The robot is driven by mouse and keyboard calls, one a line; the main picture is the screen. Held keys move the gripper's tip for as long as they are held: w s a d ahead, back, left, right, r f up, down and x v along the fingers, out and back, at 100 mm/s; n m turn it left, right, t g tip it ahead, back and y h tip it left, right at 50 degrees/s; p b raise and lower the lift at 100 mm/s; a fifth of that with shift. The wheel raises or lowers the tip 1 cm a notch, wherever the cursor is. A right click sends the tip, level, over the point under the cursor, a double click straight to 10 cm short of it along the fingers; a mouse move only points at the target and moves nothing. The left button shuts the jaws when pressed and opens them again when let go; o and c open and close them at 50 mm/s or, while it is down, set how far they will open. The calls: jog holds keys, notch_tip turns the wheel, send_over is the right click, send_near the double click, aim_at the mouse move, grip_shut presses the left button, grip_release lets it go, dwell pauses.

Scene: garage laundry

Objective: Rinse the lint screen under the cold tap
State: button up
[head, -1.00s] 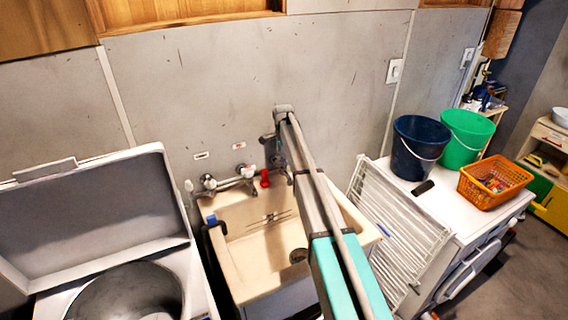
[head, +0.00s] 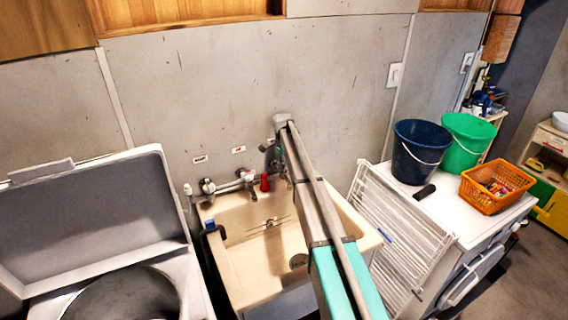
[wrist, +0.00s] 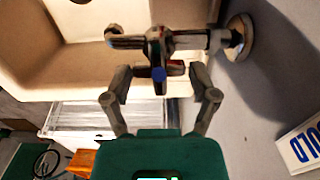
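My gripper (wrist: 159,82) is open, with its two fingers spread on either side of a tap handle marked with a blue dot (wrist: 158,74). No finger clearly touches the handle. A wall label reading "OLD" (wrist: 304,146), its start cut off, is at the right of the wrist view. In the head view the tap (head: 208,187) is on the wall above the cream sink (head: 235,275), and my gripper is near the wall, partly hidden by my arm. I cannot make out the lint screen for certain; dark thin marks lie in the basin.
A washing machine (head: 190,285) with its lid up stands left of the sink. A white drying rack (head: 390,225) leans at its right. Blue (head: 415,160) and green buckets (head: 470,130) and an orange basket (head: 490,195) stand on a white top. A red object (head: 265,182) is by the tap.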

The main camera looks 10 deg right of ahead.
jog(key=c, duration=0.5)
jog(key=shift+n, duration=2.7)
jog(key=shift+w, duration=0.1)
jog(key=o, duration=1.1)
